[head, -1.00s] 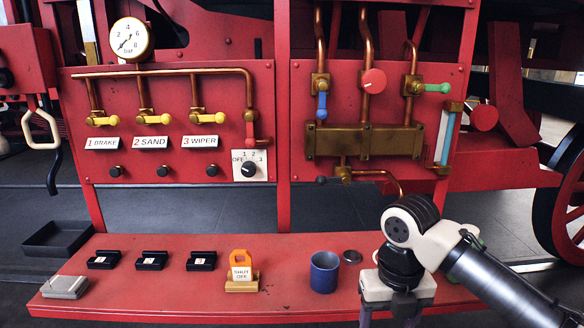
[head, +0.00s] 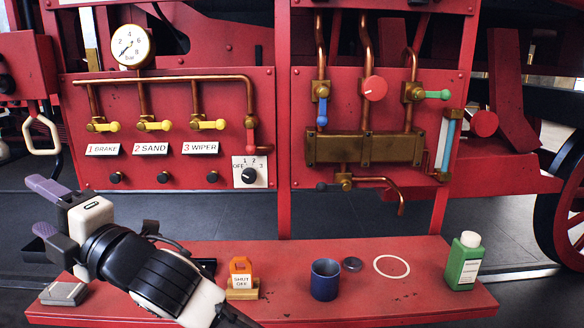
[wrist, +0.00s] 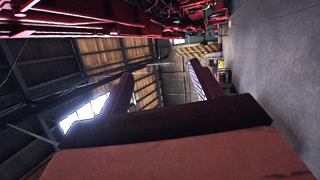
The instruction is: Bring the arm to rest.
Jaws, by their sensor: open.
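My gripper (head: 38,206) is at the left of the head view, held above the left end of the red bench, in front of the dark floor. Its two fingers point left and stand apart with nothing between them. In the wrist view the open fingers (wrist: 160,78) frame an empty gap, with the hall's roof and floor beyond, turned sideways. My arm crosses the bench's front left and hides part of what lies there.
The red bench (head: 400,277) carries a grey block (head: 64,293), an orange SHUT OFF tag (head: 241,268), a blue cup (head: 324,280), a dark cap (head: 351,264), a white ring (head: 377,263) and a green bottle (head: 464,262). Behind stands a red panel (head: 230,110) with pipes and valves.

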